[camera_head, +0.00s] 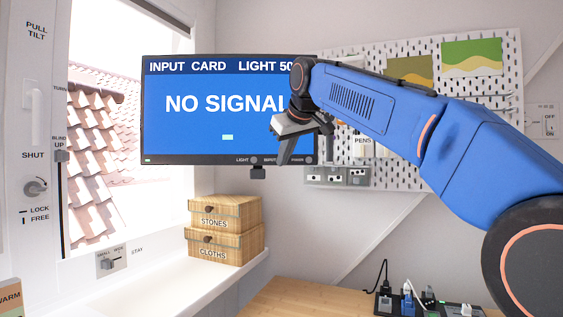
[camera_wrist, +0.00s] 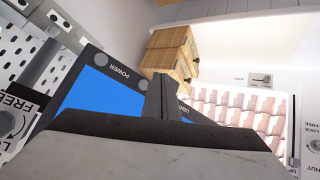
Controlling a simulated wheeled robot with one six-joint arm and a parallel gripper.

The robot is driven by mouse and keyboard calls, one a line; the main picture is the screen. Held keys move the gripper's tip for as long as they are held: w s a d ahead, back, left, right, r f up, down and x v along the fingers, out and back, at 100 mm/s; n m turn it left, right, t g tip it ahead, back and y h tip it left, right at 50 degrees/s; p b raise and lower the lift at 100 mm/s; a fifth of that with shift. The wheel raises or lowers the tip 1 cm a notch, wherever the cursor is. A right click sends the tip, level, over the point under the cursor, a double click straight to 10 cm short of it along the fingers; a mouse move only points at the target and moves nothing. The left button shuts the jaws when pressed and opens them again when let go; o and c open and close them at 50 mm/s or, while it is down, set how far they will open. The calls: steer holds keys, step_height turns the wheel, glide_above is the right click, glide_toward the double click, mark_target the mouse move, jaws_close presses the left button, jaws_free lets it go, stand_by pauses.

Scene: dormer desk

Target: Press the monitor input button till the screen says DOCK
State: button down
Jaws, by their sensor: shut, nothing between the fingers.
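The monitor (camera_head: 200,130) is lit blue and reads "INPUT CARD", "LIGHT 50" (cut off by my arm) and "NO SIGNAL". Its lower bezel has a round button by the LIGHT label (camera_head: 254,160), a middle label too blurred to read, and POWER at the right. My gripper (camera_head: 281,158) is shut and empty in front of the bezel's right part, pointing down. In the wrist view, the shut fingers (camera_wrist: 160,92) overlap the bezel beside a round middle button (camera_wrist: 144,85). The POWER button (camera_wrist: 100,60) is clear of them. I cannot tell whether the fingers touch anything.
Wooden boxes labelled STONES (camera_head: 222,213) and CLOTHS (camera_head: 218,248) are stacked on the sill below the monitor. A pegboard (camera_head: 400,165) with pictures and sockets is behind my arm. A power strip (camera_head: 430,304) with plugs lies on the desk at lower right.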

steer(key=shift+w, duration=0.8)
steer(key=shift+w, duration=0.15)
stand_by(1.5)
steer(key=shift+w+a, duration=0.1)
steer(key=shift+w, duration=0.2)
steer(key=shift+w, duration=0.35)
stand_by(0.7)
steer(key=shift+s, duration=0.8)
steer(key=shift+s+d, duration=0.15)
steer(key=shift+s, duration=1.1)
steer(key=shift+s+d, duration=0.15)
steer(key=shift+s, duration=1.1)
